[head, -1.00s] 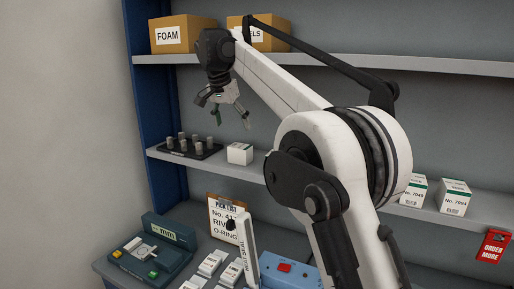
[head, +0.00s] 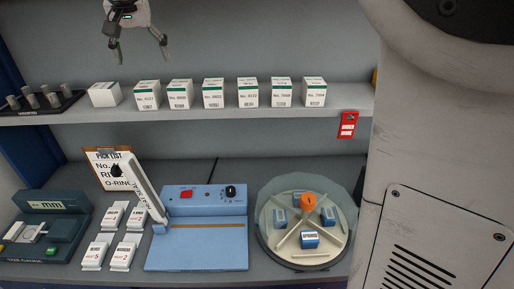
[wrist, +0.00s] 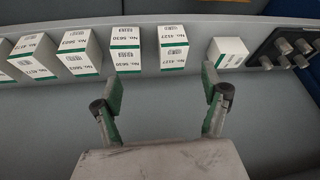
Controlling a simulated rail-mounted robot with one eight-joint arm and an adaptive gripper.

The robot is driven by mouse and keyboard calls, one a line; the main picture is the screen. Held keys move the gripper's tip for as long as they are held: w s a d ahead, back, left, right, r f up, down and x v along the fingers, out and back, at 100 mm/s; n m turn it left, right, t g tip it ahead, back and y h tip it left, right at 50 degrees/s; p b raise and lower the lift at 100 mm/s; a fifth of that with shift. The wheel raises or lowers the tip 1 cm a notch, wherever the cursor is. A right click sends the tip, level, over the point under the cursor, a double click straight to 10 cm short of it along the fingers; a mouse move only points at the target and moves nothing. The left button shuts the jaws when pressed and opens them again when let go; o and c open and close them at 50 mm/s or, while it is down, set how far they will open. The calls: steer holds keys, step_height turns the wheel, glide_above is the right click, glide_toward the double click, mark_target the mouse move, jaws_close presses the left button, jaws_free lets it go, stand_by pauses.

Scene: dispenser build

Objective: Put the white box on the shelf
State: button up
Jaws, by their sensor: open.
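Several white boxes with green bands stand in a row on the grey shelf (head: 190,117). Which one the task means cannot be told. The leftmost white box (head: 105,94) is turned at an angle and shows mostly plain sides. Beside it is the box marked No. 4127 (head: 147,95). In the wrist view the angled white box (wrist: 228,52) is right of the other box, No. 4127 (wrist: 173,48). My gripper (head: 141,52) is open and empty, pointing down above the shelf's left part. In the wrist view its fingers (wrist: 162,75) are apart, with nothing between them.
A dark tray of grey pegs (head: 40,101) stands left of the boxes. Below are a blue heat sealer (head: 200,245) with a raised arm, a round dispenser (head: 265,235), a measuring device (head: 50,225) and small white packets (head: 124,252). A red tag (head: 347,126) hangs from the shelf.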

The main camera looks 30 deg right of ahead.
steer(key=s+d+f+n, duration=0.1)
steer(key=s+d+f, duration=0.3)
steer(key=s+f, duration=0.3)
steer(key=s+d+f+n+t, duration=0.1)
steer(key=s+d+f, duration=0.4)
steer(key=s, duration=0.9)
steer(key=s+d+f+n+t, duration=0.1)
steer(key=s+d+f, duration=0.3)
steer(key=s+f, duration=0.6)
steer(key=shift+s+d+f+y, duration=0.25)
steer(key=shift+s+y, duration=0.15)
steer(key=shift+s, duration=0.4)
steer(key=shift+f, duration=0.1)
step_height(320, 180, down, 9)
steer(key=b, duration=0.9)
steer(key=shift+f+b, duration=0.15)
steer(key=shift+b, duration=0.15)
